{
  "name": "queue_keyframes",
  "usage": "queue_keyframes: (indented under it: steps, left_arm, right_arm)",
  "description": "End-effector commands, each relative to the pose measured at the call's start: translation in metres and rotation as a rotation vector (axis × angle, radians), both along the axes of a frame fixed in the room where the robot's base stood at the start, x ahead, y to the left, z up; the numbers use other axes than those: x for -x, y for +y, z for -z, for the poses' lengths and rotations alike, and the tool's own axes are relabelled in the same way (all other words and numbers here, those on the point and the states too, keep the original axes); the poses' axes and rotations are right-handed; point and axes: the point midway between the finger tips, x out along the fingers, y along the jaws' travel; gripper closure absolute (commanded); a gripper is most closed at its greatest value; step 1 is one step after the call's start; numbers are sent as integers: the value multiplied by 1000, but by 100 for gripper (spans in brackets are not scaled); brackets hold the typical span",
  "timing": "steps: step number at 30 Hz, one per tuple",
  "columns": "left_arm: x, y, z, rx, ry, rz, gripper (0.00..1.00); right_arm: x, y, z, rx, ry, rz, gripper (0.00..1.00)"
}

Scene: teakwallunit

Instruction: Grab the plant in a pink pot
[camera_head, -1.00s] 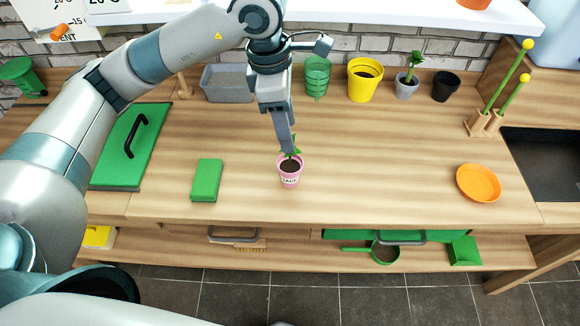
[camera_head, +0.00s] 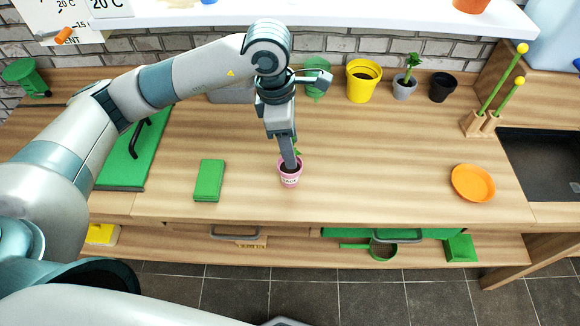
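The pink pot (camera_head: 290,181) with a small green plant (camera_head: 298,152) stands upright on the wooden worktop, near the middle of the front part. My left gripper (camera_head: 290,166) comes down on it from above, with its finger at the pot's mouth and over the soil. The gripper is seen edge-on, so I cannot tell whether it is open or shut, or whether it touches the pot. It hides part of the plant. My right gripper does not show.
A green box (camera_head: 208,180) lies left of the pot, and an orange saucer (camera_head: 473,183) lies far right. A yellow pot (camera_head: 363,82), a grey pot with a plant (camera_head: 404,88) and a black pot (camera_head: 442,87) stand along the back. The worktop right of the pink pot is clear.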

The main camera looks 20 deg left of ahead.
Motion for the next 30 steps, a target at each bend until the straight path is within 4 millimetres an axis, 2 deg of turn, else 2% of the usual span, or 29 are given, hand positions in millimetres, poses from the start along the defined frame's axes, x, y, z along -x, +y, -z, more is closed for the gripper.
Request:
queue_keyframes:
  steps: [8,10,14,15,25,30]
  left_arm:
    - [0,0,0,0,0,0,53]
    - [0,0,0,0,0,0,65]
    - [0,0,0,0,0,0,96]
    - [0,0,0,0,0,0,100]
    - [0,0,-1,1,-1,0,100]
    - [-1,0,-9,0,-2,1,100]
  right_arm:
    - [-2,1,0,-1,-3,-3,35]
    - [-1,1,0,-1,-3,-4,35]
    - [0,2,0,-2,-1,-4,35]
    - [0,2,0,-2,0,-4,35]
    - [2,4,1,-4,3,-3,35]
    - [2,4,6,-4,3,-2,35]
